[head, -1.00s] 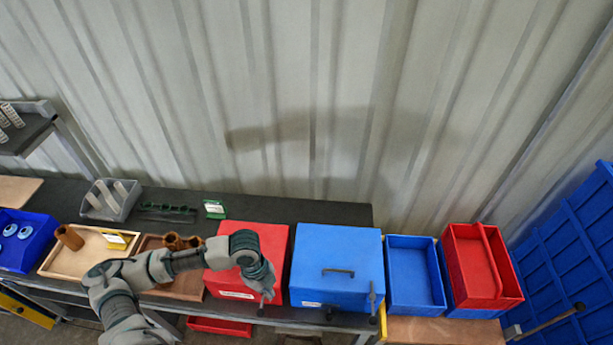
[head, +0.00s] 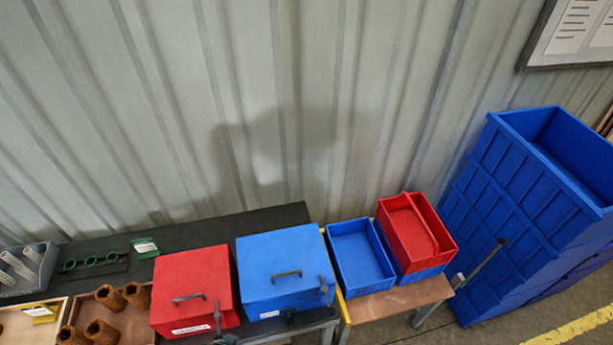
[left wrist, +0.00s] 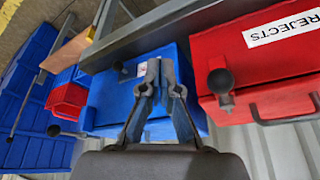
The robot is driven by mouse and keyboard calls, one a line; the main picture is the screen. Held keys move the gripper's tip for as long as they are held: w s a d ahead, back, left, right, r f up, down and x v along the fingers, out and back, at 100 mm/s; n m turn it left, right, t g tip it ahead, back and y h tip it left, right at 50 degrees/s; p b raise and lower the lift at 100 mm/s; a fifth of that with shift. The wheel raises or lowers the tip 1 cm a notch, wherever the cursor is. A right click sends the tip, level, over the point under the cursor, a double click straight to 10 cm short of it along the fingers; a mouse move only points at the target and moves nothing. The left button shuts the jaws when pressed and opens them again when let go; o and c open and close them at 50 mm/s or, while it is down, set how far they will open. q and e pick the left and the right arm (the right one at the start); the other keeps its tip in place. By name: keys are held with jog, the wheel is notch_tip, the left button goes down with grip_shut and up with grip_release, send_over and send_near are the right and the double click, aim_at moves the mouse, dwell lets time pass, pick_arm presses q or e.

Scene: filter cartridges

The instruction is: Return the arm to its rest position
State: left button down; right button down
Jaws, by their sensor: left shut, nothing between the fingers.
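My left gripper (left wrist: 160,75) shows in the left wrist view, with its fingers drawn together and nothing between them. Behind it is the blue lidded box (left wrist: 115,100), with a gap I cannot judge. The red lidded box (left wrist: 275,55), with a "REJECTS" label, is right of the fingers. In the head view, the red box (head: 190,275) and blue box (head: 280,250) stand side by side on the dark bench, lids closed. No arm or gripper of mine shows in the head view. My right gripper is in neither view.
A blue bin (head: 360,270) and a red bin (head: 445,235) stand on a wooden-topped table (head: 380,305). A tall blue crate stack (head: 515,210) is at the right. Brown cartridges (head: 135,294), a green-ringed rack (head: 95,262) and a grey bin (head: 28,268) are at the left.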

pick_arm(q)
jog(key=s+a+f+n+g+b, duration=0.1)
jog(key=s+f+b, duration=0.2)
jog(key=f, duration=1.5)
jog(key=s+a+f+g+b, duration=0.1)
jog(key=s+f+b, duration=0.2)
jog(key=f, duration=1.5)
jog(key=s+a+f+g+y+b, duration=0.1)
jog(key=s+a+f+b, duration=0.2)
jog(key=s+f, duration=1.2)
notch_tip(320, 180, down, 2)
jog(key=shift+s, duration=0.4)
jog(key=shift+a, duration=0.1)
